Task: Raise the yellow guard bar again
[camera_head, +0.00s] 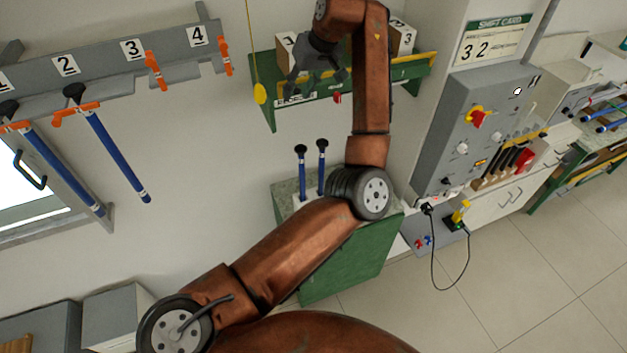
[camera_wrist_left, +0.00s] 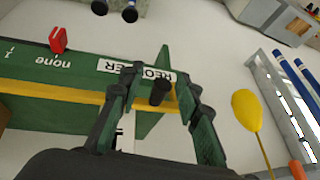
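A yellow bar (camera_wrist_left: 45,91) runs along the green shelf in the left wrist view, passing behind my gripper. Part of a yellow bar (camera_head: 414,59) shows on the shelf's right in the head view. Another yellow bar (camera_head: 528,141) is beside the grey control panel; I cannot tell which is the guard bar. My left gripper (camera_head: 316,84) is in front of the shelf with fingers spread. In the left wrist view, my left gripper (camera_wrist_left: 155,79) is open, with a black knob (camera_wrist_left: 160,89) between its fingers; contact cannot be told. My right gripper is out of view.
The green shelf (camera_head: 266,88) carries numbered boxes. A yellow cord pull (camera_head: 260,94) hangs left of it. Blue rods (camera_head: 118,158) hang at the left rack. The grey control panel (camera_head: 463,125) is at right.

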